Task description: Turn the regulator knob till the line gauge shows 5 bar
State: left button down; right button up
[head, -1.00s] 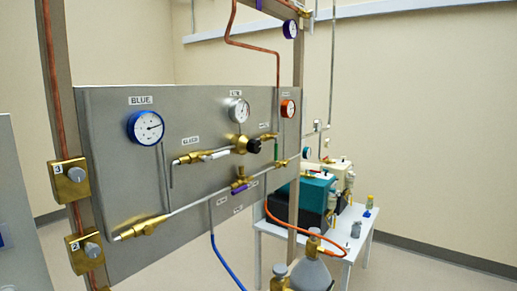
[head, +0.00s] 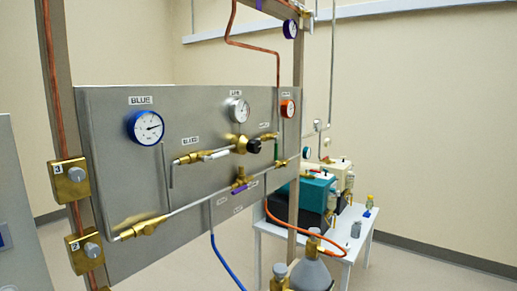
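The regulator (head: 241,146) is a brass body on the grey panel with a black round knob (head: 254,146) on its right side. The line gauge (head: 239,111), a small white dial with a silver rim, sits above it under a label that seems to read LINE. Its needle is too small to read. A blue-rimmed gauge (head: 146,127) labelled BLUE is at the panel's left. Neither of my grippers shows in the head view, and nothing touches the knob.
Brass boxes (head: 70,183) sit on the left post. Gas cylinders (head: 312,270) stand below right, before a white table (head: 350,240) with teal equipment. A blue hose (head: 228,263) hangs below.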

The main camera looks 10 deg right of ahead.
aim_at(254, 146)
jog(key=u, duration=0.5)
jog(key=k, duration=1.25)
jog(key=z, duration=0.3)
jog(key=i, duration=0.65)
jog(key=z, duration=0.6)
jog(key=i, duration=0.95)
jog(key=u, duration=0.4)
